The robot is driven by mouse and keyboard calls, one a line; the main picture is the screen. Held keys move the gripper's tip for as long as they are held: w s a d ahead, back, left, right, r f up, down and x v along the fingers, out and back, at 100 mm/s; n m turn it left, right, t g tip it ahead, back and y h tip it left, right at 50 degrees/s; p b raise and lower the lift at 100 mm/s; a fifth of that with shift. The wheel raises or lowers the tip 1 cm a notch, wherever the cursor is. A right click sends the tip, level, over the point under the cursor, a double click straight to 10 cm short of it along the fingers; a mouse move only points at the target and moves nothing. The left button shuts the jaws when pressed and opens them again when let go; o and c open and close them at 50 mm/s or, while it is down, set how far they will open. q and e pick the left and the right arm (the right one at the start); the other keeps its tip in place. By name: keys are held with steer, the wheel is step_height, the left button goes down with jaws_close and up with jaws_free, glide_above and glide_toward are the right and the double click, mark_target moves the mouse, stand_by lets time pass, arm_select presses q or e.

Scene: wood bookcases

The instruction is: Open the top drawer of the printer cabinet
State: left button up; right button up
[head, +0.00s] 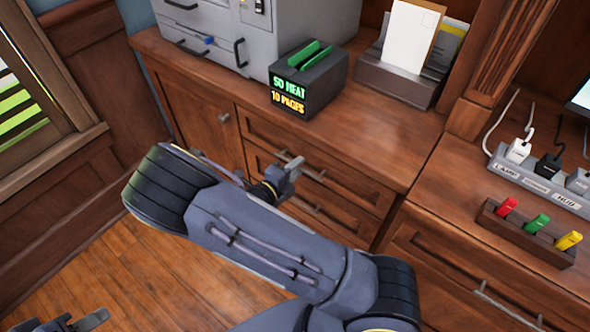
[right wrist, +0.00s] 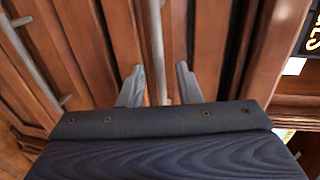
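The printer cabinet's top drawer (head: 345,175) is a wood front below the countertop, and it looks shut. Its metal bar handle (head: 313,174) is partly covered by my right gripper (head: 290,172). In the right wrist view the two fingers of my right gripper (right wrist: 158,85) stand apart, with a bar handle (right wrist: 156,40) running between them. I cannot tell whether either finger touches the bar. My left gripper (head: 85,321) is low at the left edge, far from the drawer and partly cut off; its opening is unclear.
A lower drawer handle (head: 306,206) sits just beneath. A cabinet door with a round knob (head: 223,118) is to the left. On top stand a grey printer (head: 215,35), a dark display box (head: 318,85) and a paper holder (head: 400,80). Open floor (head: 110,275) lies at lower left.

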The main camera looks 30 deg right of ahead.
jaws_close()
stand_by(0.3)
